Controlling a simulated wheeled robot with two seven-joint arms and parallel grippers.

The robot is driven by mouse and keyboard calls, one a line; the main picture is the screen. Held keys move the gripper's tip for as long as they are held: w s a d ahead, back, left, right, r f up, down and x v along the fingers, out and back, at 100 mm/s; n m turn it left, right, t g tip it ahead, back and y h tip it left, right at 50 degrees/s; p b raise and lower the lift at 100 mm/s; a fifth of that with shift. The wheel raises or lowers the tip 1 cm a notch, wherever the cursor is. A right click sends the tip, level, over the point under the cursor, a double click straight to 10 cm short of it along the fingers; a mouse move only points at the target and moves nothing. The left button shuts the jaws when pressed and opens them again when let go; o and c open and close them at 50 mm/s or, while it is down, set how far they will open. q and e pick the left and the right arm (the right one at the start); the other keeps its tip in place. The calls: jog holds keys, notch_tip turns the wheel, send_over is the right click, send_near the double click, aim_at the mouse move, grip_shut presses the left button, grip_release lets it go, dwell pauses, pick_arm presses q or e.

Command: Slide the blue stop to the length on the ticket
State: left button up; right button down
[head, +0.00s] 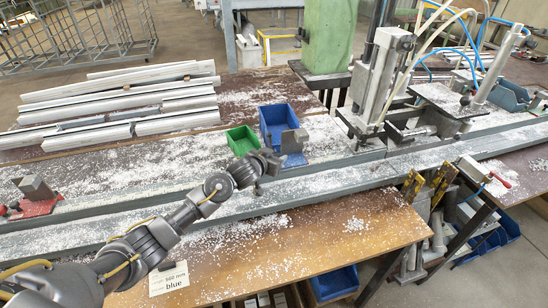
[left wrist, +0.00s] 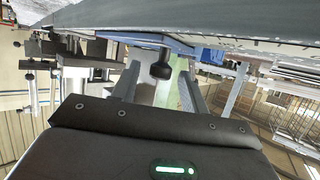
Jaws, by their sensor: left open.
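The blue stop (head: 293,158) sits on the grey rail, with a grey block (head: 293,138) on its blue base. In the left wrist view, which is upside down, its blue base (left wrist: 150,39) shows along the rail, with a dark round knob (left wrist: 160,70) by it. My left gripper (head: 272,163) is just left of the stop. In the wrist view the open fingers (left wrist: 160,82) stand on either side of the knob; contact is not clear. The ticket (head: 168,279) lies at the front and reads "blue" under a length in mm, its digits too small to be sure of. My right gripper is not in view.
A red stop (head: 37,197) with a grey block sits at the rail's left end. Green (head: 241,139) and blue (head: 277,121) bins stand behind the rail. A clamp machine (head: 380,75) stands to the right. Profiles (head: 120,90) lie at the back left. White chips cover the bench.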

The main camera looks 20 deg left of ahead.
pick_arm(q)
jog(key=shift+s+r, duration=0.15)
jog(key=shift+s, duration=0.35)
jog(key=v, duration=1)
jog(key=shift+b, duration=0.4)
